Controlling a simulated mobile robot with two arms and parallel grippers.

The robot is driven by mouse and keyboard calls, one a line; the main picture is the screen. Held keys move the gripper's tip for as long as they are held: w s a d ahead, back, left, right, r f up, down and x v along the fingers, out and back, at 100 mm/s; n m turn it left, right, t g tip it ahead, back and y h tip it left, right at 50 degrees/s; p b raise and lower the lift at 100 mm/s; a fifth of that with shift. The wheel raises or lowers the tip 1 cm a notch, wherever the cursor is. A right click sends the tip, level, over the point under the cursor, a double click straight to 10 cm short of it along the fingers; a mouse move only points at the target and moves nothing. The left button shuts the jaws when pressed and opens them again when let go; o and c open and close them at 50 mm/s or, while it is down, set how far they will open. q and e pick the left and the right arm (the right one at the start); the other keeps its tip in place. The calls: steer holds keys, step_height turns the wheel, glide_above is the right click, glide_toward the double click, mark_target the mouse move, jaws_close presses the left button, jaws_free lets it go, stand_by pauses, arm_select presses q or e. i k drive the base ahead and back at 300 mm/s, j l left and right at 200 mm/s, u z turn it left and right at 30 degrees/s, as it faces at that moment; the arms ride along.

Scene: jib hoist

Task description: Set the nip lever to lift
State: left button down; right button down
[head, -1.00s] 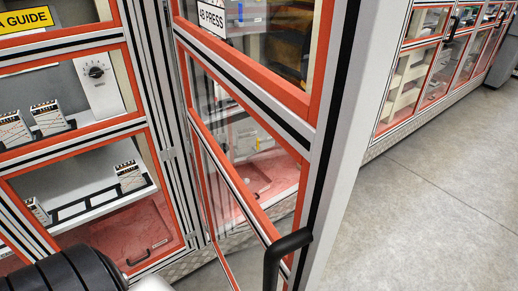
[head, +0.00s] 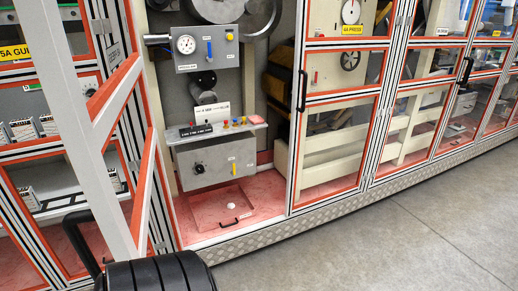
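An open bay shows a grey upper panel (head: 208,49) with a round gauge, a blue lever (head: 209,50) hanging down and a yellow knob (head: 229,36). Below it is a grey lower box (head: 214,163) with a dark knob and a small yellow lever (head: 234,168). The small labels are too small to read, so I cannot tell which lever is the nip lever. A black ribbed part of my arm (head: 160,273) is at the bottom edge, well below both panels. Neither gripper's fingers are in view.
The red-edged door (head: 118,118) stands open at the left, its black handle (head: 80,240) low near my arm. A small shelf (head: 212,131) with coloured buttons juts out between the panels. Closed glazed doors (head: 335,150) run right; the grey floor (head: 400,240) is clear.

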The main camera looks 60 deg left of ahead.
mark_target(232, 173)
steer(key=i+l+u, duration=0.1)
steer(key=i+u, duration=0.35)
steer(key=i+l+u, duration=0.25)
steer(key=i+u, duration=0.2)
steer(key=i+j+u, duration=0.25)
steer(key=u, duration=0.25)
steer(key=i+j+u, duration=0.1)
steer(key=i+u, duration=0.25)
steer(key=u, duration=0.15)
steer(key=i+u, duration=0.45)
steer(key=i+l+u, duration=0.1)
steer(key=u, duration=0.4)
steer(key=i+l+u, duration=0.3)
steer(key=u, duration=0.2)
steer(key=i+u, duration=0.25)
steer(key=i+l+u, duration=0.3)
steer(key=i+j, duration=0.05)
steer(key=j, duration=0.05)
